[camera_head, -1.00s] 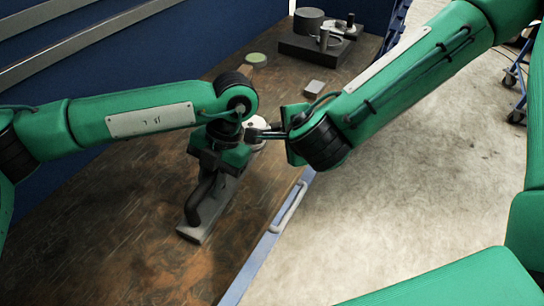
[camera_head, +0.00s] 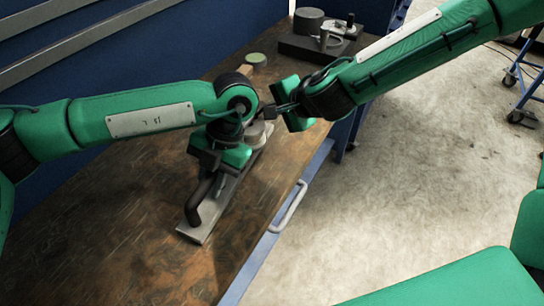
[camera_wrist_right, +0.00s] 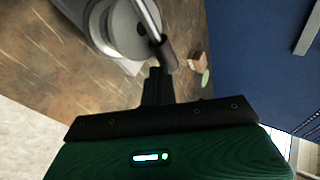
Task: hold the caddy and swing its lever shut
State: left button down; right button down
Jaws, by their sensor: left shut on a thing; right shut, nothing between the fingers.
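The caddy (camera_head: 194,236) is a long grey plate on the table with a dark curved handle (camera_head: 195,208) at its near end. My left gripper (camera_head: 213,165) is over the plate and shut on the handle, whose top it hides. A round grey part (camera_head: 258,136) stands at the plate's far end; it also shows in the right wrist view (camera_wrist_right: 110,35). There the lever (camera_wrist_right: 148,16) is a thin metal rod with a dark grip (camera_wrist_right: 163,53). My right gripper (camera_wrist_right: 157,78) is shut and empty, its tips close to that grip; I cannot tell whether they touch. It also shows in the head view (camera_head: 270,111).
The brown table (camera_head: 110,240) is clear at the front left. A green-topped disc (camera_head: 255,59) and a dark block with a cylinder (camera_head: 310,45) stand at the back. A blue edge with a pale handle (camera_head: 288,207) runs along the right side. A blue wall stands behind.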

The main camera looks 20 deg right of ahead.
jog(key=shift+w+a+n+y, duration=0.1)
jog(key=shift+w+n+y, duration=0.2)
dwell(0.6)
